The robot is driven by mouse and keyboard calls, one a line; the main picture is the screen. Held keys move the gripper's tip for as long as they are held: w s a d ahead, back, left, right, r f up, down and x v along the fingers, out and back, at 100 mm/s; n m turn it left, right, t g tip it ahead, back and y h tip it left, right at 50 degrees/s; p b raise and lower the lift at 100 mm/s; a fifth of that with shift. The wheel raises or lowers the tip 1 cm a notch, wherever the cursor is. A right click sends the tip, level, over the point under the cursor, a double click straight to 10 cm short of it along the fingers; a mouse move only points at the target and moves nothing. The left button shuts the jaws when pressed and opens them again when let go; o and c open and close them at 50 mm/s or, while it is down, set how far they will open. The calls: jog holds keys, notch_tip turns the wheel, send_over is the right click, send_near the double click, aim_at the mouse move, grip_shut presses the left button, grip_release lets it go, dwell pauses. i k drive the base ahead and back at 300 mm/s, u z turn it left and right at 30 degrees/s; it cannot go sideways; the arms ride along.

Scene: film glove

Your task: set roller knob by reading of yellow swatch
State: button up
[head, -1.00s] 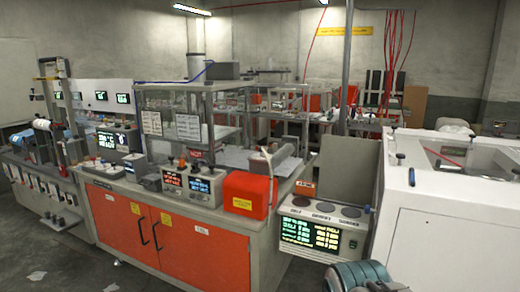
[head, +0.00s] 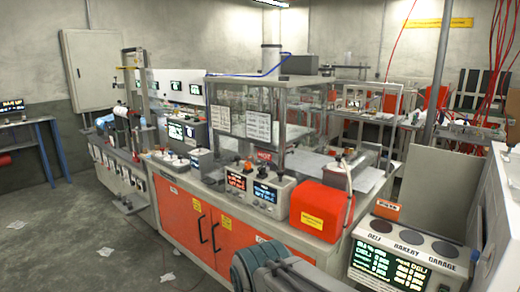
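I cannot pick out the roller knob for sure. A machine (head: 122,165) with a tall frame and a white roll (head: 121,111) stands at the left end of the bench; its front controls are too small to read. Small knobs also show on two boxes with lit displays (head: 265,190) on the bench. No yellow swatch is clearly identifiable; yellow labels show on the red box (head: 318,205) and the orange cabinet doors (head: 190,222). Part of my own arm shows at the bottom middle, but my gripper's fingers are out of view.
A white panel (head: 405,262) marked DELI, BAKERY, GARAGE, with dark discs and green readouts, stands at lower right beside a white machine (head: 503,225). Glass enclosures (head: 300,115) top the bench. Open floor (head: 70,235) with paper scraps lies left. A blue-legged table (head: 35,135) stands far left.

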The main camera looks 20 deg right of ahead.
aim_at(338, 158)
jog(key=u, duration=0.2)
jog(key=i, duration=1.4)
jog(key=z, duration=1)
jog(key=i, duration=0.95)
jog(key=z, duration=0.9)
